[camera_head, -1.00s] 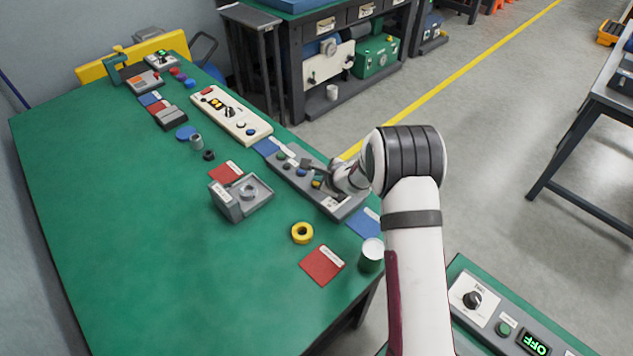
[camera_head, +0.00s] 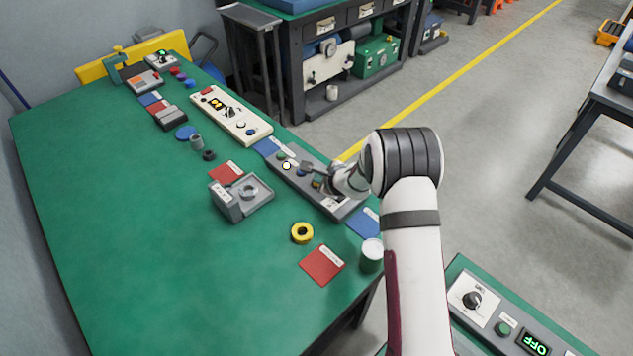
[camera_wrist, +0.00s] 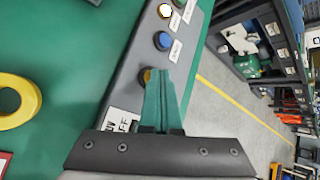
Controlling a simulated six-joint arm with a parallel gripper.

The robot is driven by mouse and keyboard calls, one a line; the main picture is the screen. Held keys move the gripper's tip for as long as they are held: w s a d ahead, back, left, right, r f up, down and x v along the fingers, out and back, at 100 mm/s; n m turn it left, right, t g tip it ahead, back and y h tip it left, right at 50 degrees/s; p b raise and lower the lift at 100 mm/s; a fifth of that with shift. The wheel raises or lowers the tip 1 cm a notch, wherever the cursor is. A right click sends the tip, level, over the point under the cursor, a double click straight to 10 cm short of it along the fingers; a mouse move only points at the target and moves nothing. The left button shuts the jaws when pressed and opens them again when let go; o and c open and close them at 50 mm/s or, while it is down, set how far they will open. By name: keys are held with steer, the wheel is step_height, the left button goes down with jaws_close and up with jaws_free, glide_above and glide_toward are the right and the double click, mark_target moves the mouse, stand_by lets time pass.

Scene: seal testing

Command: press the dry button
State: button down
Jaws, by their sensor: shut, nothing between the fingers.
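A long grey control panel (camera_head: 342,208) lies on the green table, with a row of small labelled buttons. The labels are too blurred to read, so I cannot tell which one is dry. My gripper (camera_wrist: 158,73) is shut and empty, its tips over the panel beside the yellow button. I cannot tell whether they touch it. The lit button also shows in the head view (camera_head: 287,166).
A cream panel (camera_head: 231,115) lies behind the grey one. A grey fixture (camera_head: 242,196), a yellow ring (camera_head: 302,233), a red card (camera_head: 322,265) and a pale-topped cylinder (camera_head: 371,255) are nearby. The left part of the green table (camera_head: 120,220) is clear.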

steer(key=shift+r, duration=0.8)
step_height(320, 180, up, 5)
stand_by(0.4)
stand_by(0.6)
